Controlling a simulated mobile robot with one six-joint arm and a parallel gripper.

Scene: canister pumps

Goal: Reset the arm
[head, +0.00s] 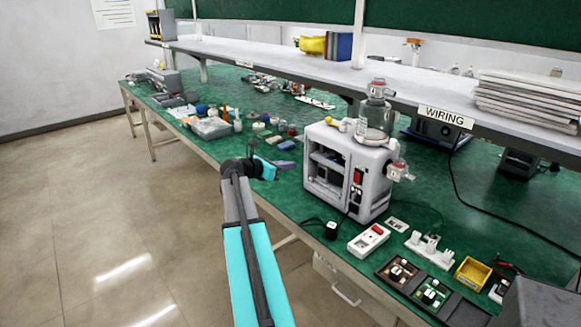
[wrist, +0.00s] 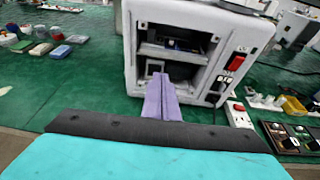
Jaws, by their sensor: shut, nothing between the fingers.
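My gripper (head: 285,165) is at the end of my arm, over the front edge of the green bench. In the wrist view its two purple fingers (wrist: 162,97) are together, shut and empty. They point at the open front of a white canister pump unit (head: 345,169). The unit also fills the upper middle of the wrist view (wrist: 200,22). It has a clear canister (head: 375,118) on top and a red switch on its front. I cannot tell how close the fingertips are to the unit; in the head view the gripper is left of it.
A white power strip (head: 369,241), a yellow bin (head: 472,273) and dark trays with small parts (head: 403,272) lie at the right front. Bottles and boxes (head: 212,128) stand further left. A shelf (head: 300,62) labelled WIRING runs above the bench. Open floor is at the left.

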